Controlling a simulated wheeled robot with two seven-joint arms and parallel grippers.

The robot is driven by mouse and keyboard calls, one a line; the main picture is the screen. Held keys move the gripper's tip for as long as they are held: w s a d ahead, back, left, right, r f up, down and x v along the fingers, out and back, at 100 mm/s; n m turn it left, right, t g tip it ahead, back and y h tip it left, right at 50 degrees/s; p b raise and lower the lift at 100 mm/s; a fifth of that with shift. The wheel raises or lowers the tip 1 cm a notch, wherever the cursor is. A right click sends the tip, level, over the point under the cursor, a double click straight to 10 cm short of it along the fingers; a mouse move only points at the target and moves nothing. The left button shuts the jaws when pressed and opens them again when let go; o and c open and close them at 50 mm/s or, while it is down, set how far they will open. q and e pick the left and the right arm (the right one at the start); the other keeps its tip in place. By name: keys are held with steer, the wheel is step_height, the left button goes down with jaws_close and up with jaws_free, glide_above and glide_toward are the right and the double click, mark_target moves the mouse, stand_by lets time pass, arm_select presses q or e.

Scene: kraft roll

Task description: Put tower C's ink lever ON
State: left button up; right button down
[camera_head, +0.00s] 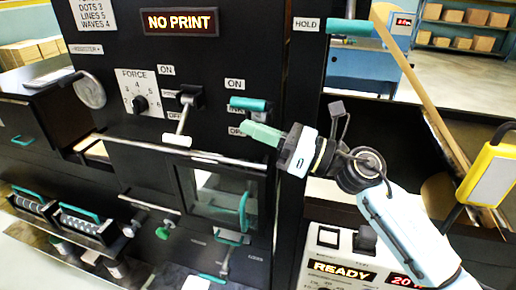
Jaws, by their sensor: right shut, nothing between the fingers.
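The ink lever, with its teal handle (249,103), is on the black panel between an ON label (234,85) above and an OFF label (236,131) below, beside a partly covered INK label. The handle sits just under the ON label. My right gripper (262,134) comes in from the right, with its teal fingers shut and empty. They are just below the handle, in front of the panel near the OFF label; I cannot tell whether they touch anything. No tower letter is readable. My left gripper is out of view.
A second lever with a pale handle (178,140) hangs down to the left, beside a FORCE dial (140,104). A NO PRINT display (181,22) is above. A glass window (220,195) is below. A READY box (340,265) and a yellow-framed device (490,170) are at right.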

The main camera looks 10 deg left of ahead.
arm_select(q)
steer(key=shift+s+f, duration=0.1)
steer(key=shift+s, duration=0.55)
arm_select(e)
steer(key=shift+w+d+r, duration=0.15)
steer(key=shift+w+r, duration=0.3)
steer(key=shift+r, duration=0.35)
steer(key=shift+w+r, duration=0.1)
steer(key=shift+r, duration=0.2)
